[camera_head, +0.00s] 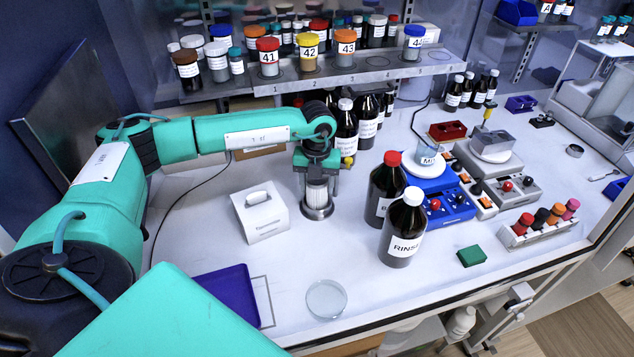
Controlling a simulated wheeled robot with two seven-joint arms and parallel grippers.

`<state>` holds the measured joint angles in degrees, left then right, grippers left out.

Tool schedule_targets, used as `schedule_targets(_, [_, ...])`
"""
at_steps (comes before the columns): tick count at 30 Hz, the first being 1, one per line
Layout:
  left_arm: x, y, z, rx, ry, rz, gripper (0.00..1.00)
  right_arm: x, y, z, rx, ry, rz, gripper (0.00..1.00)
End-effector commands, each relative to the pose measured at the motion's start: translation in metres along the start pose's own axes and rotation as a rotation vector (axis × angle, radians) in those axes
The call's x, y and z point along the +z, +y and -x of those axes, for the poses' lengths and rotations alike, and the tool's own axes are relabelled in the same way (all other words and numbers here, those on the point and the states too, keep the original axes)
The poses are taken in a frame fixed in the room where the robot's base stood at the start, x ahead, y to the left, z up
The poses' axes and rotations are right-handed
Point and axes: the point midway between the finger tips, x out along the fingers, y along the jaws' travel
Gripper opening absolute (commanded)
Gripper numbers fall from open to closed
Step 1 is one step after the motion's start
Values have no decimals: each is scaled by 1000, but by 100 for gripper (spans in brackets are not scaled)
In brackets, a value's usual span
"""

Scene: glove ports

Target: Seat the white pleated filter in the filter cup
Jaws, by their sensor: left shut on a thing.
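My left gripper (317,171) reaches in from the left and points down near the middle of the bench. It is shut on the white pleated filter (317,192), which hangs upright below the fingers. The filter cup (318,211) is a grey metal ring-like base directly under the filter. The filter's lower end appears at or within the cup's rim; I cannot tell whether it is fully down. My right gripper is not in view.
A white box (262,216) stands just left of the cup. A dark red-capped bottle (387,188) and the RINSE bottle (403,232) stand to the right. A glass dish (326,299) and a blue tray (229,292) lie in front. A shelf of jars (340,73) is behind.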

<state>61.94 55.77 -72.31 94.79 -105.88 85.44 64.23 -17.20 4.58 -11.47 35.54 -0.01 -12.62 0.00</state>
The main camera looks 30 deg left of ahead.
Motion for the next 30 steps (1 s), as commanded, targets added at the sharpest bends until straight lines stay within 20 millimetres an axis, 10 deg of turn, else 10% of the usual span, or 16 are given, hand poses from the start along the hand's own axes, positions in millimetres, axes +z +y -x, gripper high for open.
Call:
schedule_targets(4, [0,0,-4,-1,0,0,27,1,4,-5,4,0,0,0])
schedule_targets(5, [0,0,-3,0,0,0,58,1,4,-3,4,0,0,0])
schedule_targets(8, [0,0,-3,0,0,0,76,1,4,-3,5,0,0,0])
schedule_targets(20, [0,0,3,-1,-1,0,76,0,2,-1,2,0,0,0])
schedule_targets(30, [1,-1,69,-4,-4,0,76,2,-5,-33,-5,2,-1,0])
